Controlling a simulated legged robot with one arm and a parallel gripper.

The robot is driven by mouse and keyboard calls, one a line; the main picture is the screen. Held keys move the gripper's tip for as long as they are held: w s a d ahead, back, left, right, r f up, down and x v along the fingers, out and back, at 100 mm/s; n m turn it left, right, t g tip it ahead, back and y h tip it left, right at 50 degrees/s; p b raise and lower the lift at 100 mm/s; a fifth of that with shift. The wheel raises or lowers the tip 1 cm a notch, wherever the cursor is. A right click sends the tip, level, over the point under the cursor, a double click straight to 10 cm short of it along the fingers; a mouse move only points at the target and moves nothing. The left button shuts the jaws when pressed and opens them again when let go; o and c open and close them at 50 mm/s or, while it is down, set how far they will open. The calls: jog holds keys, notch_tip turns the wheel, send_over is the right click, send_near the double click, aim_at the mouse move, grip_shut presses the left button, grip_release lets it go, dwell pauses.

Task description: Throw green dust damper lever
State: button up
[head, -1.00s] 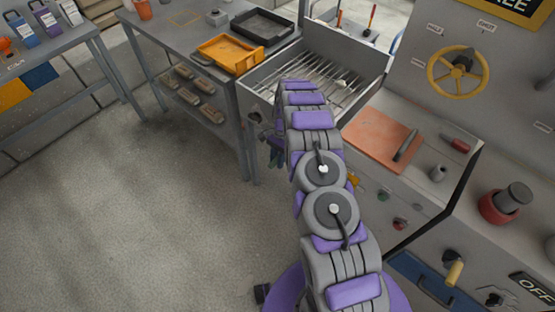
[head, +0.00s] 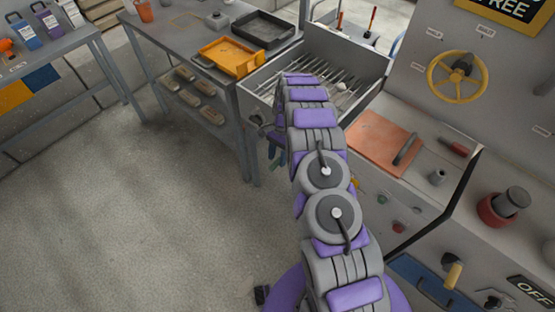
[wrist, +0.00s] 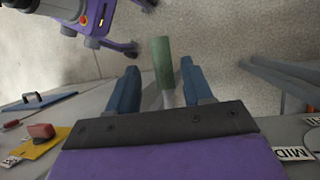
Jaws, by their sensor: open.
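The green lever (wrist: 162,65) shows in the wrist view as a green grip on a pale metal stem. It stands between the two blue fingers of my gripper (wrist: 156,88), with a visible gap on each side. My gripper is open, and neither finger appears to touch the grip. The lever's base is hidden behind the dark edge of my gripper. In the head view my gripper (head: 275,155) is mostly hidden behind my arm, at the panel's front face below the grated box.
A "MID" label (wrist: 293,153) is at right in the wrist view. A red knob on a yellow plate (wrist: 40,132) and a blue handle (wrist: 38,101) are at left. A grey table (head: 185,55) stands left of the panel in the head view. Open floor (head: 150,230) lies left.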

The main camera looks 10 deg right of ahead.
jog(key=s+r+p, duration=0.1)
jog(key=s+p, duration=0.1)
jog(key=s, duration=1.4)
jog(key=shift+r, duration=0.15)
jog(key=shift+s, duration=0.1)
